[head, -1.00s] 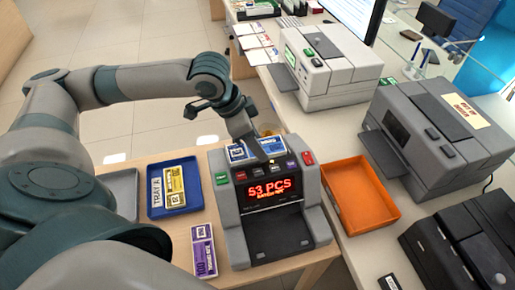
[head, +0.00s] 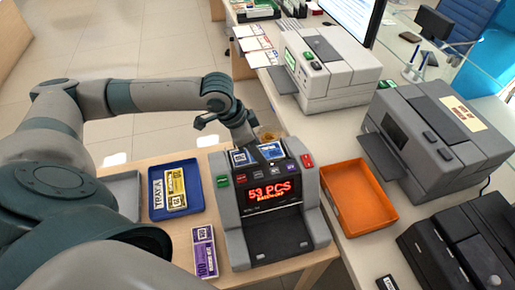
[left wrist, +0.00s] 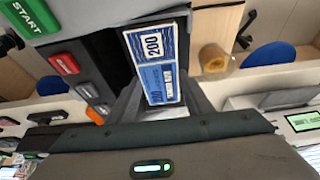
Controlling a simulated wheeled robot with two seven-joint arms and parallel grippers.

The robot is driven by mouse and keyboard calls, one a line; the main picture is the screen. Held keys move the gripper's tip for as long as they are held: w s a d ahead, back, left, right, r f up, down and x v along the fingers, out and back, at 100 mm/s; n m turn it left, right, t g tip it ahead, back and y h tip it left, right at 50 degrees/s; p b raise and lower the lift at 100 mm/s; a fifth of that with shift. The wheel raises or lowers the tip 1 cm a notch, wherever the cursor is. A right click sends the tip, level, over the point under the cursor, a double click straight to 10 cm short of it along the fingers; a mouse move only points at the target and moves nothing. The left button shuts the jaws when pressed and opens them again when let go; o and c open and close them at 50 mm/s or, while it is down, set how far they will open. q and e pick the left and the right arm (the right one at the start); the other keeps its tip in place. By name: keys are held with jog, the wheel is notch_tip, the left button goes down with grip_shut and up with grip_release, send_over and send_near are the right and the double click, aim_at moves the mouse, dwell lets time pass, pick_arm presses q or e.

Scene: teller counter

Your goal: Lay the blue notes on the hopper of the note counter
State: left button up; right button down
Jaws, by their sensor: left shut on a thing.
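The blue notes (head: 271,152) are a small banded bundle over the top rear of the grey note counter (head: 229,219), at its hopper. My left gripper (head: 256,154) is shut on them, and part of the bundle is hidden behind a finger. The left wrist view shows the notes (left wrist: 152,50) marked 200 between the fingers, close to the counter's body (left wrist: 110,10) and buttons. I cannot tell whether the notes touch the hopper. The counter's red display (head: 270,192) reads 53 PCS. My right gripper is not in view.
A blue tray (head: 154,211) with yellow notes (head: 176,188) and a purple bundle (head: 204,252) lie left of the counter. An empty orange tray (head: 357,196) stands to its right. Grey machines (head: 442,138) stand farther right.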

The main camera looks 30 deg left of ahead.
pick_arm(q)
jog(key=shift+f, duration=0.3)
jog(key=shift+f, duration=0.1)
jog(key=o, duration=1)
jog(key=shift+o, duration=0.2)
